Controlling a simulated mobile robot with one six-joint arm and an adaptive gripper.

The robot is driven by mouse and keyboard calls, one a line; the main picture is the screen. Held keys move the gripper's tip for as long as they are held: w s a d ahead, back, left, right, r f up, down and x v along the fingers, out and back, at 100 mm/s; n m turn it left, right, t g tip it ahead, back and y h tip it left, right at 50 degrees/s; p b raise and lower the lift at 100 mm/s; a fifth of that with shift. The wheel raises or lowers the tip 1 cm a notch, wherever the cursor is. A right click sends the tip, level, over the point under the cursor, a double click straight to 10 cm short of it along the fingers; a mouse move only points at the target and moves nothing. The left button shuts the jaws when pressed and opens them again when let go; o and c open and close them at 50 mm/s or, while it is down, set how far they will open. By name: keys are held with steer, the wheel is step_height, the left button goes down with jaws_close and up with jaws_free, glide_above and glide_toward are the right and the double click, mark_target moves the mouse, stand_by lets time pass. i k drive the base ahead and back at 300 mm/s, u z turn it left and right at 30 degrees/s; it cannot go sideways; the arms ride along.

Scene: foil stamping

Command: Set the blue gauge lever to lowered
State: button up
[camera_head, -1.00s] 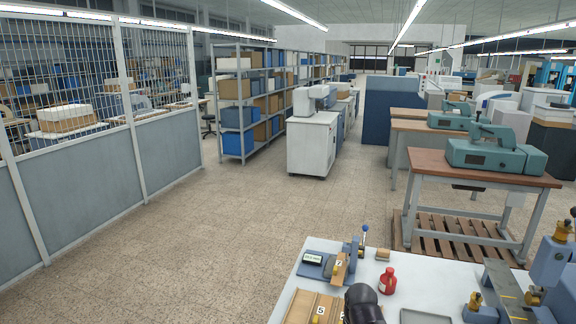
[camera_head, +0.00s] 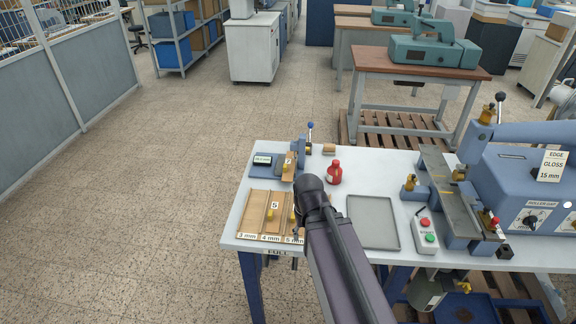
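The blue gauge (camera_head: 285,172) stands at the back left of the white table, with a small display on its base. Its lever (camera_head: 310,127) has a blue ball knob and points up, close to upright. A wooden piece with a number label (camera_head: 289,165) sits at the gauge. My dark arm reaches in from the bottom of the view, its rounded joint just in front of the gauge and apart from the lever in the picture. I cannot make out my gripper's fingers; the arm hides that area.
A wooden rack (camera_head: 257,208) marked 3 mm, 4 mm and 5 mm lies at the table's front left. A red bottle (camera_head: 334,172) stands right of the gauge. A grey tray (camera_head: 373,222), a button box (camera_head: 425,230) and a blue machine (camera_head: 520,185) lie further right.

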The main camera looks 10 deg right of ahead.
mark_target(311, 125)
steer(key=u, duration=0.3)
steer(key=k, duration=0.95)
steer(key=u, duration=0.75)
steer(key=k, duration=0.3)
steer(key=z, duration=0.05)
steer(key=i, duration=0.7)
steer(key=z, duration=0.5)
steer(key=i, duration=1.4)
steer(key=z, duration=0.55)
